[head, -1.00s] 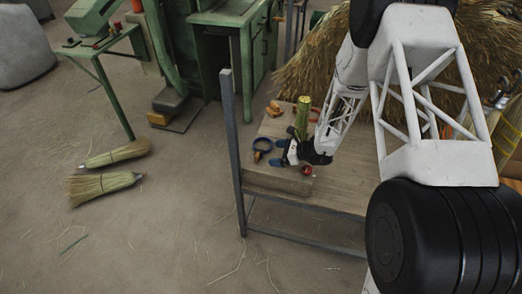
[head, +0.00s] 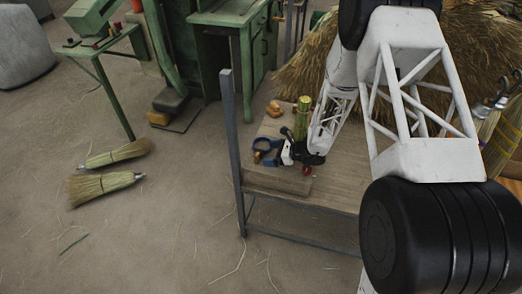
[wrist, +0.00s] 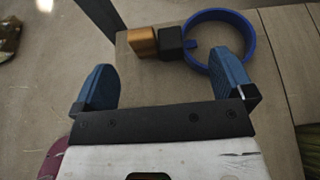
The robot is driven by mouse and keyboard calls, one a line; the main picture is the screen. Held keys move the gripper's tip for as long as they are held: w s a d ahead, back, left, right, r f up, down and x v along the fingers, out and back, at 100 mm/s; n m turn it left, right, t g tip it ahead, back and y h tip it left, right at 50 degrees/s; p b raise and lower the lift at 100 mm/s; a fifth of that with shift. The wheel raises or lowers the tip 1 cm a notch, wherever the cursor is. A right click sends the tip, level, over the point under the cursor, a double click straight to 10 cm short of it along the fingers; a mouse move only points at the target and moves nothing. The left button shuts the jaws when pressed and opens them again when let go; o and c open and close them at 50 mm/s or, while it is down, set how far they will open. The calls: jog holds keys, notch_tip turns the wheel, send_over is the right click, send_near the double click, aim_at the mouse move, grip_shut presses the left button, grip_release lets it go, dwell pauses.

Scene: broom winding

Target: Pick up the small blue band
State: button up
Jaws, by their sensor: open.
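The small blue band (wrist: 250,53) is a round blue ring. In the wrist view it lies beyond the jaws, at upper right, with a black block (wrist: 172,43) and a copper-brown piece (wrist: 142,42) beside it to the left. My gripper (wrist: 164,62) is open, with blue fingers wide apart and nothing between them. Its right finger overlaps the near edge of the band in the picture; I cannot tell whether they touch. In the head view my gripper (head: 273,151) is at the band on the bench's left part, and its fingers partly hide the band.
The wooden bench (head: 336,190) has a grey upright post (head: 231,130) at its left corner. A green-yellow bundle (head: 303,115), an orange-brown piece (head: 274,109) and a small red item (head: 306,170) are close to my gripper. Bare wood lies to the right.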

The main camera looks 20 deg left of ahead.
aim_at(260, 154)
jog(key=shift+x, duration=2.55)
jog(key=shift+r, duration=0.1)
jog(key=c, duration=1.2)
jog(key=shift+s, duration=0.1)
